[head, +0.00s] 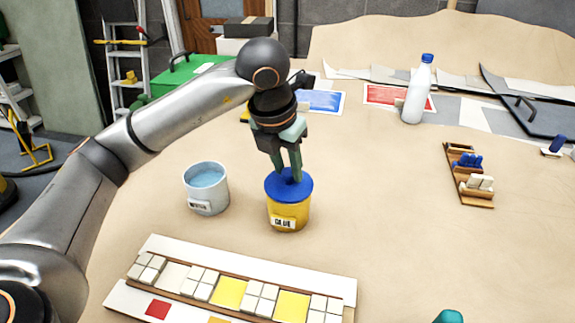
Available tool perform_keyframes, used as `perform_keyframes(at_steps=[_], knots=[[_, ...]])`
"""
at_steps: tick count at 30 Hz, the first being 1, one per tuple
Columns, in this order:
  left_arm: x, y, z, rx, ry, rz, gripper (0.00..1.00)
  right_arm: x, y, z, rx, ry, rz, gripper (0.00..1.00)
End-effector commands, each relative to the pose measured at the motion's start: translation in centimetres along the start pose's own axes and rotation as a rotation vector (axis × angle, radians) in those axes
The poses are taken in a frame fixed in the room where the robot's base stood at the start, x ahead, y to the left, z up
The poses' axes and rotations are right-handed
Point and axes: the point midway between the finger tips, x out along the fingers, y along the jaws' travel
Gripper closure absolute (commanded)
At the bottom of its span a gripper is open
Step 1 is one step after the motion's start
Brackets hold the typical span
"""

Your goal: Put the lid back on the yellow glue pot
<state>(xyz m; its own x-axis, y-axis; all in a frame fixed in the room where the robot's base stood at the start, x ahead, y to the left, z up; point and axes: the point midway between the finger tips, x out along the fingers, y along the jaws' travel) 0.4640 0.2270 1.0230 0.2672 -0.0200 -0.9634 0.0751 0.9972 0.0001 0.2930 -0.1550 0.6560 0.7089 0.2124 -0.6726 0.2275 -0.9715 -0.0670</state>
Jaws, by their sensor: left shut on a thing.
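The yellow glue pot (289,216) stands upright on the table near the middle, with a white "GLUE" label on its front. The blue lid (274,190) is at the pot's mouth, level and lined up with it. I cannot tell whether it is fully seated. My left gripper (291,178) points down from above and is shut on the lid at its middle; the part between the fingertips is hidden. A teal tip at the bottom edge looks like part of my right gripper (448,316); the rest is out of frame.
A grey pot (207,190) of bluish liquid stands just left of the glue pot. A mosaic panel (345,290) lies in front. A white bottle (417,95) and a wooden rack of tiles (481,200) stand to the right. The table right of the glue pot is clear.

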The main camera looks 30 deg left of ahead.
Motion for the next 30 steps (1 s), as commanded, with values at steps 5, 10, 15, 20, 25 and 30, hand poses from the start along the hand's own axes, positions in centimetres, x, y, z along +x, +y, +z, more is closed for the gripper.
perform_keyframes(at_steps=[5,10,15,20,25,30], knots=[[0.03,-0.01,0.0,0.0,0.0,0.0,1.0,0.15,0.02,0.02,0.0,0.002,0.0,0.5],[0.02,-0.01,0.0,0.0,0.0,0.0,1.0,0.14,0.02,-0.02,-0.001,0.003,0.0,0.5],[0.02,-0.01,0.0,0.0,0.0,0.0,0.57,0.14,0.02,-0.03,-0.001,0.003,0.0,0.5],[0.03,-0.01,0.0,0.0,0.0,0.0,0.39,0.14,0.02,-0.03,0.0,0.003,0.0,0.5],[0.04,-0.01,-0.01,0.0,0.0,0.0,0.3,0.14,0.03,-0.02,0.0,0.003,0.0,0.5],[0.05,0.0,-0.02,0.0,0.0,0.0,0.21,0.14,0.03,-0.02,0.0,0.003,0.0,0.5]])
